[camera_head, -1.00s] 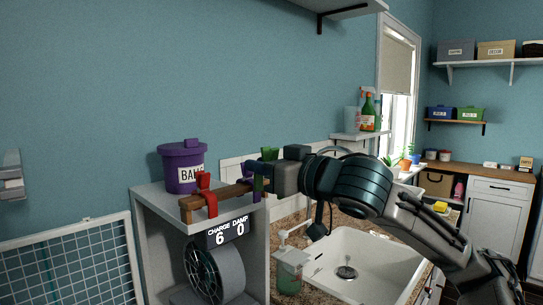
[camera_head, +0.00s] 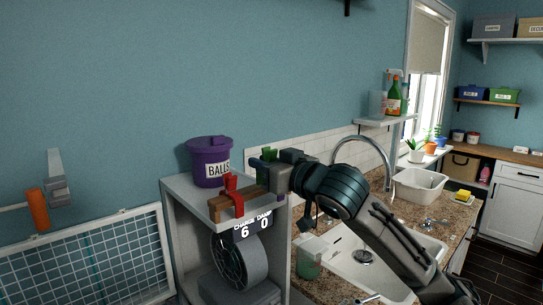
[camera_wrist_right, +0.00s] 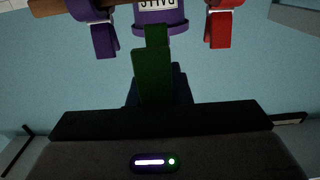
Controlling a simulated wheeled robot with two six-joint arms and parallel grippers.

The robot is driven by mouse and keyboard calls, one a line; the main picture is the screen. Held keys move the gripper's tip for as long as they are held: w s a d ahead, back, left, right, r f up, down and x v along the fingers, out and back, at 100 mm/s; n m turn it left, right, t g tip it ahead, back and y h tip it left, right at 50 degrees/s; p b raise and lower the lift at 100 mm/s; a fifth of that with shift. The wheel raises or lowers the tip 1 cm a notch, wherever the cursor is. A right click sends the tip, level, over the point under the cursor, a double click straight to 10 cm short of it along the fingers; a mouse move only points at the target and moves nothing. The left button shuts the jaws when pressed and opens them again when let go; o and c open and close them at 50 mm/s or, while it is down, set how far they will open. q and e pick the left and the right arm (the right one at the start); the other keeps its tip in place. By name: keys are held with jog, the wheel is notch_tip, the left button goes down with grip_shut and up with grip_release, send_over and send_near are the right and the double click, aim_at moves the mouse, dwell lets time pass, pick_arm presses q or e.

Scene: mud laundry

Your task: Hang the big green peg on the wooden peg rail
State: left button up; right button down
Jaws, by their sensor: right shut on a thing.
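The big green peg (camera_head: 268,154) is held upright in my right gripper (camera_head: 264,168), whose jaws are shut on it. The peg (camera_wrist_right: 152,75) also stands between the dark blue fingers in the right wrist view. The wooden peg rail (camera_head: 217,210) runs along the white cabinet's top front edge, just left of and below the gripper in the head view. A red peg (camera_head: 233,195) hangs on the rail. The wrist view shows a purple peg (camera_wrist_right: 104,40) on the rail (camera_wrist_right: 55,5) too. Whether the green peg touches the rail cannot be told. My left gripper is out of view.
A purple lidded tub (camera_head: 208,165) labelled BALLS stands on the white cabinet (camera_head: 180,200) behind the rail. A wire rack (camera_head: 90,260) and a wall fixture with an orange part (camera_head: 38,210) are left.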

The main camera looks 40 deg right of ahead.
jog(key=shift+w+a+p, duration=0.2)
jog(key=shift+w+p, duration=0.85)
jog(key=shift+w, duration=0.65)
jog(key=shift+w+a+p, duration=0.1)
jog(key=shift+w+p, duration=0.25)
jog(key=shift+w, duration=0.7)
jog(key=shift+f+b, duration=1.75)
jog(key=shift+f, duration=0.8)
jog(key=c, duration=1.3)
grip_release()
jog(key=shift+o, duration=0.2)
jog(key=shift+s, duration=0.1)
